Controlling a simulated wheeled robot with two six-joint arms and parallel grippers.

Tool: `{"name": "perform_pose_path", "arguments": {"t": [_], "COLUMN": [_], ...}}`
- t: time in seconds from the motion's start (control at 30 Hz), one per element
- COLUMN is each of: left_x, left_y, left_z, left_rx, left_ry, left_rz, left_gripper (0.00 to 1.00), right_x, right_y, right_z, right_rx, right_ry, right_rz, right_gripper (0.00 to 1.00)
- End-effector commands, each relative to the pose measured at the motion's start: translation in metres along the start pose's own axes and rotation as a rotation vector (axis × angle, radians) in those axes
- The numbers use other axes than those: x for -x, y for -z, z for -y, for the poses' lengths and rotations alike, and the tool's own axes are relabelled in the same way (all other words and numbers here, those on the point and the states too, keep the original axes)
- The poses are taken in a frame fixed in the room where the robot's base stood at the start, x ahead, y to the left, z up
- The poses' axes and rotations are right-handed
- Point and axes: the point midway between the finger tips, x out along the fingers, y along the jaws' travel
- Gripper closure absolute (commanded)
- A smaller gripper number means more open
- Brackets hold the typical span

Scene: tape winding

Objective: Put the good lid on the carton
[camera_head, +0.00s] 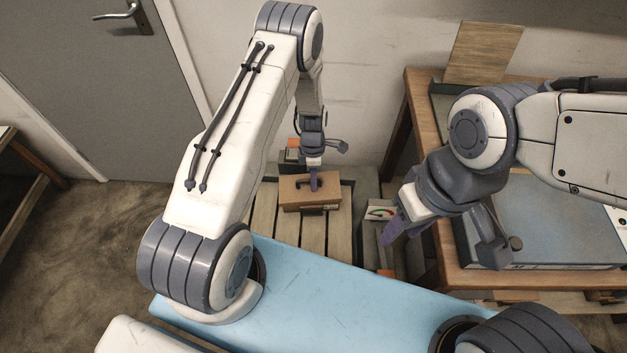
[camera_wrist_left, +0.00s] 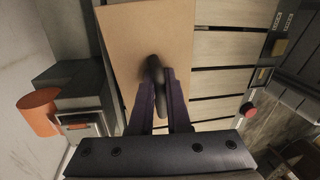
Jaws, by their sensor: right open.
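A brown cardboard carton (camera_head: 312,203) sits on the slatted pallet in the head view. Its flat brown top (camera_wrist_left: 160,33) fills the upper middle of the left wrist view, and I cannot tell whether this is a separate lid. A dark handle (camera_wrist_left: 153,72) stands on that top. My left gripper (camera_head: 314,184) points down at the carton; in the left wrist view its purple fingers (camera_wrist_left: 165,88) are on either side of the handle. I cannot tell whether they grip it. My right gripper (camera_head: 396,226) is open and empty, left of the wooden table's edge.
The slatted pallet (camera_head: 264,211) has bare slats beside the carton. A wooden table (camera_head: 419,103) on the right bears a blue-grey panel (camera_head: 560,225) and an upright wooden board (camera_head: 484,52). An orange cylinder (camera_wrist_left: 39,111) stands left of the carton.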

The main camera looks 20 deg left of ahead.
Motion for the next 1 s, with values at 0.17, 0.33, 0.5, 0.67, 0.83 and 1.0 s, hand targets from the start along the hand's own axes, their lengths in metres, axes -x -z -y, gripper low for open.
{"name": "perform_pose_path", "arguments": {"t": [0.17, 0.33, 0.5, 0.67, 0.83, 1.0], "left_x": [-0.012, -0.012, 0.0, 0.033, 0.07, 0.096], "left_y": [-0.001, -0.001, -0.001, 0.0, 0.001, 0.001], "left_z": [0.002, 0.002, 0.001, 0.0, 0.001, 0.002], "left_rx": [0.001, 0.001, 0.001, 0.003, 0.002, 0.002], "left_ry": [0.001, 0.001, -0.001, -0.005, -0.006, -0.003], "left_rz": [-0.001, -0.001, -0.001, 0.002, 0.003, 0.002], "left_gripper": [0.5, 0.5, 0.5, 0.5, 0.5, 0.5], "right_x": [-0.004, -0.004, -0.004, -0.005, -0.005, -0.006], "right_y": [0.0, 0.0, 0.0, 0.0, 0.0, 0.0], "right_z": [0.0, 0.0, 0.0, 0.0, 0.0, 0.0], "right_rx": [0.0, 0.0, 0.0, 0.0, 0.0, 0.0], "right_ry": [0.0, 0.0, 0.0, 0.0, 0.0, 0.0], "right_rz": [0.0, 0.0, 0.0, 0.0, 0.0, 0.0], "right_gripper": [0.55, 0.55, 0.55, 0.55, 0.55, 0.55]}}
